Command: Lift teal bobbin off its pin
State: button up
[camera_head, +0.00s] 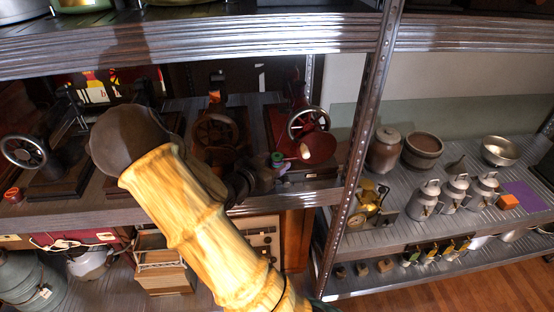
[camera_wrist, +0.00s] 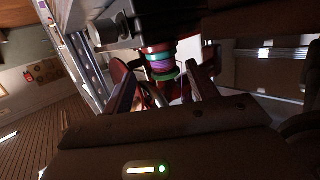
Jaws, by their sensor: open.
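The teal bobbin (camera_head: 276,156) is a small teal-green piece at the red sewing machine (camera_head: 316,146) on the middle shelf. In the wrist view the bobbin (camera_wrist: 158,52) shows as teal and green rims with a purple band between; the pin is hidden. My gripper (camera_head: 254,184) is just left of and below it in the head view, partly behind my pale arm. In the wrist view my gripper (camera_wrist: 165,82) is open, one finger on each side below the bobbin, with nothing held. I cannot tell whether a finger touches it.
Dark sewing machines with handwheels (camera_head: 22,151) stand to the left. A metal shelf post (camera_head: 362,130) rises to the right, with jars and milk cans (camera_head: 424,200) beyond it. The upper shelf edge (camera_head: 200,42) runs above my arm.

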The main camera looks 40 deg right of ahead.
aim_at(275, 159)
jog(key=p+x, duration=0.1)
jog(key=x, duration=0.1)
jog(key=p+x, duration=0.1)
jog(key=x, duration=0.1)
jog(key=shift+w+r+p, duration=0.15)
jog(key=shift+w+p, duration=0.15)
jog(key=shift+w, duration=0.1)
jog(key=shift+w+d+f, duration=0.1)
jog(key=shift+d+f, duration=0.15)
jog(key=shift+d, duration=0.2)
jog(key=shift+a, duration=0.1)
jog(key=c, duration=1)
